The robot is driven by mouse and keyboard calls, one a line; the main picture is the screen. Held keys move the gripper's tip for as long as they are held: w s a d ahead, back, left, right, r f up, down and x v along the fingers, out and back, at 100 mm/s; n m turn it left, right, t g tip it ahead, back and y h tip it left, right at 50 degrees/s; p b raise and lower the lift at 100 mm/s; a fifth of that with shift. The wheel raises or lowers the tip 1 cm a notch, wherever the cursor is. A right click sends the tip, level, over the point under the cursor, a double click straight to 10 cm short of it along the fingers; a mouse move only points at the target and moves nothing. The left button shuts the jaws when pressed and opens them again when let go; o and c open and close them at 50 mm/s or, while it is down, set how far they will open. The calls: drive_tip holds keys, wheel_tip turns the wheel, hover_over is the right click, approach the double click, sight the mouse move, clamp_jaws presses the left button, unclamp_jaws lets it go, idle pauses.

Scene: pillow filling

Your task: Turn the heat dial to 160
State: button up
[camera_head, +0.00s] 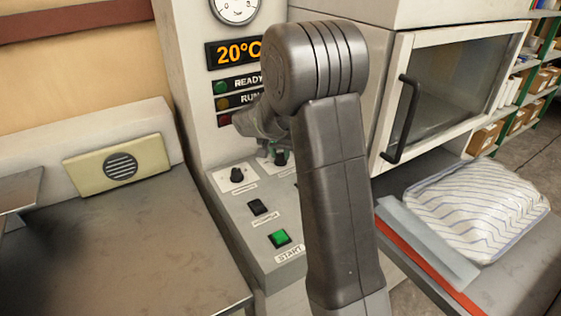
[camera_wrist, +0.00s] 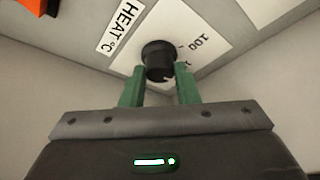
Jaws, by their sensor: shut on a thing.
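The plate carries the word HEAT °C and a visible mark of 100; the pointer's setting cannot be read. My gripper (camera_wrist: 160,72) has its two green fingers on either side of the knob, shut on it. In the head view the dial (camera_head: 281,158) shows at the back of the sloped control panel (camera_head: 222,213), with my gripper over it, partly hidden by my arm. The orange display (camera_head: 237,52) above reads 20°C.
A second black knob (camera_head: 237,174), a black rocker switch (camera_head: 257,207) and a green START button (camera_head: 279,239) share the panel. An oven-like chamber (camera_head: 450,80) with a closed glass door stands right. A striped pillow (camera_head: 478,205) lies on the right-hand surface.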

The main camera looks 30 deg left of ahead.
drive_tip(key=m+h+b, duration=0.1)
drive_tip(key=m, duration=0.2)
drive_tip(key=shift+a+f+b, duration=0.1)
drive_tip(key=shift+a+b, duration=0.05)
drive_tip(key=shift+b, duration=0.25)
drive_tip(key=m+h+b, duration=0.1)
drive_tip(key=m, duration=0.2)
drive_tip(key=shift+m+h, duration=0.3)
drive_tip(key=m+h, duration=0.1)
drive_tip(key=m, duration=0.2)
drive_tip(key=shift+a+g, duration=0.15)
drive_tip(key=shift+g, duration=0.15)
drive_tip(key=shift+w+m+g+h+p, duration=0.1)
drive_tip(key=shift+m+g+h+p, duration=0.45)
drive_tip(key=shift+m, duration=1.15)
drive_tip(key=o, duration=1)
